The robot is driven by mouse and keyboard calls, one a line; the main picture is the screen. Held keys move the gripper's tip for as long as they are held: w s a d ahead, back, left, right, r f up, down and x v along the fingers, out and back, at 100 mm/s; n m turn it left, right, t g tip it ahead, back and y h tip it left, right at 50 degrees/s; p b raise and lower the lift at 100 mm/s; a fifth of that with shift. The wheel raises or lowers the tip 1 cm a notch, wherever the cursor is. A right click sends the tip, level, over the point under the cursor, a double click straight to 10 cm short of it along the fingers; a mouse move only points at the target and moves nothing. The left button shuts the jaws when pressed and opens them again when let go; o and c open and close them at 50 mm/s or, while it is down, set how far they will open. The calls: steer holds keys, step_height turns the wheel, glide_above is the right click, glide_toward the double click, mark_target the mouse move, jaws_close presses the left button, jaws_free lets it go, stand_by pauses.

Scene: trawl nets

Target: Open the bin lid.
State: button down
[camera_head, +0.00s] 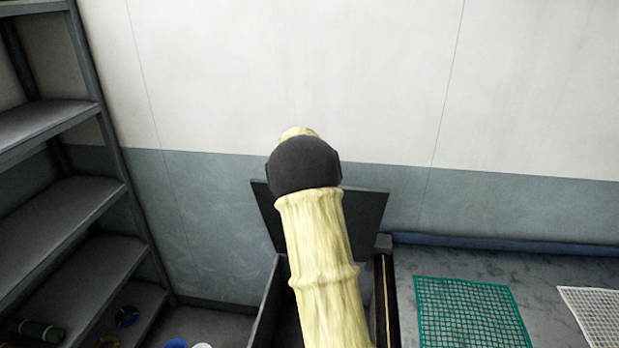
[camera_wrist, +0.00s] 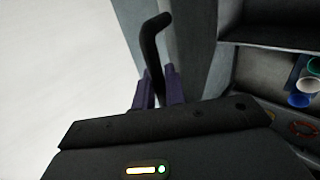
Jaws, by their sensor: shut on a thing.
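The bin (camera_head: 266,308) stands in the middle of the head view, its near part hidden by my arm. Its dark lid (camera_head: 368,216) stands raised at the back of the bin, steeply tilted near the wall, with the opening partly showing below it. My arm covers the lid's middle, and my gripper is hidden in the head view. In the wrist view, my gripper (camera_wrist: 160,93) has its purple fingers shut on a dark bent bar, which looks like the lid handle (camera_wrist: 153,48).
A grey shelf unit (camera_head: 62,212) stands on the left, with small items low down. A grey table (camera_head: 545,268) on the right bears a green net (camera_head: 470,312) and a white net (camera_head: 597,312). Colored cups (camera_wrist: 307,85) show at the right of the wrist view.

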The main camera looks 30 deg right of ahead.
steer(key=shift+w+a, duration=0.25)
steer(key=shift+a, duration=0.05)
steer(key=c, duration=1.5)
jaws_free()
steer(key=shift+s, duration=0.1)
steer(key=shift+c, duration=0.2)
steer(key=shift+s+d, duration=0.3)
steer(key=shift+d, duration=0.2)
steer(key=shift+w+a, duration=0.1)
steer(key=shift+a, duration=0.2)
steer(key=b+v, duration=0.7)
steer(key=v, duration=1)
steer(key=shift+a+r, duration=0.1)
steer(key=shift+r, duration=0.05)
